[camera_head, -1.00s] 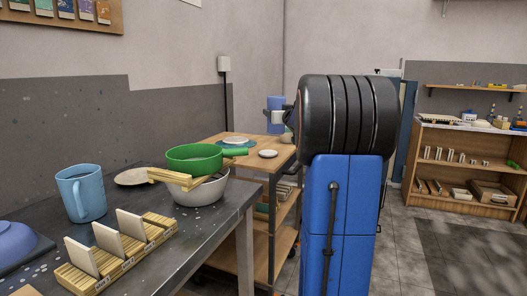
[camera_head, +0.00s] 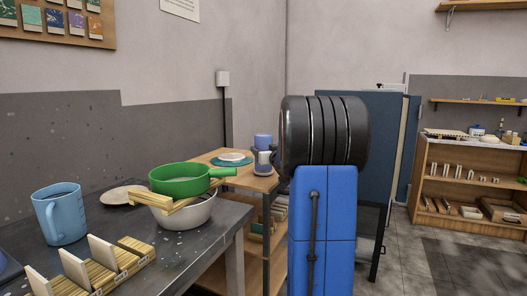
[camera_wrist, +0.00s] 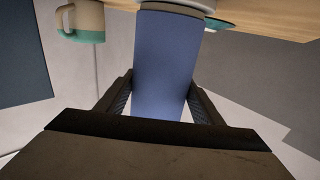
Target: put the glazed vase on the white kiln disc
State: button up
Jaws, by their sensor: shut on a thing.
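The blue vase (camera_head: 263,139) stands upright over the wooden table (camera_head: 268,183) in the head view. It also fills the middle of the wrist view (camera_wrist: 166,50), between the two dark fingers of my gripper (camera_wrist: 160,84), which is shut on it. A pale round edge (camera_wrist: 180,5) shows at the vase's lower end, at the top of the wrist view. I cannot tell whether it is the vase's foot or the white kiln disc, or whether the vase touches anything below. The disc is not clearly visible in the head view now.
A teal plate with a pale piece on it (camera_head: 233,158) lies left of the vase. A cream and teal mug (camera_wrist: 82,20) stands nearby. The dark table in front holds a green pan (camera_head: 180,180), a pale bowl (camera_head: 185,214) and a blue jug (camera_head: 60,216).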

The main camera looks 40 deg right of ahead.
jog(key=o, duration=1.4)
jog(key=shift+f, duration=0.1)
jog(key=v, duration=1.2)
